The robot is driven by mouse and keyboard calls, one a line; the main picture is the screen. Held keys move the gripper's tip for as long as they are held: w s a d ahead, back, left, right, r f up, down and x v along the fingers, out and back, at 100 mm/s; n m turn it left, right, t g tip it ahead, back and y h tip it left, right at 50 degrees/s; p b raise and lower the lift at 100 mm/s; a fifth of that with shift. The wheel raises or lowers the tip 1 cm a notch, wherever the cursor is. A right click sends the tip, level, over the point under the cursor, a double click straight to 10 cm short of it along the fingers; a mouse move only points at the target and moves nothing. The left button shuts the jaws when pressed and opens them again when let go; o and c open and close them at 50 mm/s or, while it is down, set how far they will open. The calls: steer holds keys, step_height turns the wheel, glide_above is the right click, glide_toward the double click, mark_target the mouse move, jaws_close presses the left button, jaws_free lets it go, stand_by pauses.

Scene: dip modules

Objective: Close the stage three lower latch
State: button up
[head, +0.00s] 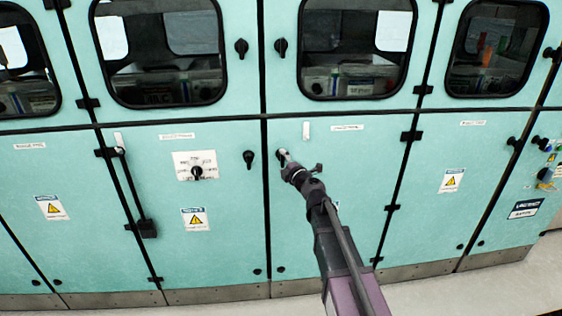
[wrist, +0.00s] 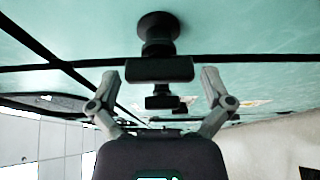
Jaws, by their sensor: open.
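My gripper (head: 284,157) reaches the upper left corner of a lower teal door (head: 345,200) in the head view. A black latch (head: 279,154) there is mostly hidden behind the gripper. In the wrist view my gripper (wrist: 160,80) is open, one finger on each side of the black latch (wrist: 158,70). The latch has a round base on the teal panel and a wide bar handle that lies between the fingertips. Gaps show on both sides, so the fingers do not grip it. The door label (head: 347,127) is too small to read.
Another black latch (head: 249,159) sits on the neighbouring door to the left, beside a white switch plate (head: 196,165). Two upper latches (head: 241,46) (head: 281,46) sit beside the windows. Black hinges (head: 411,136) stick out at the door's right edge.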

steer(key=v, duration=1.1)
steer(key=shift+d, duration=0.1)
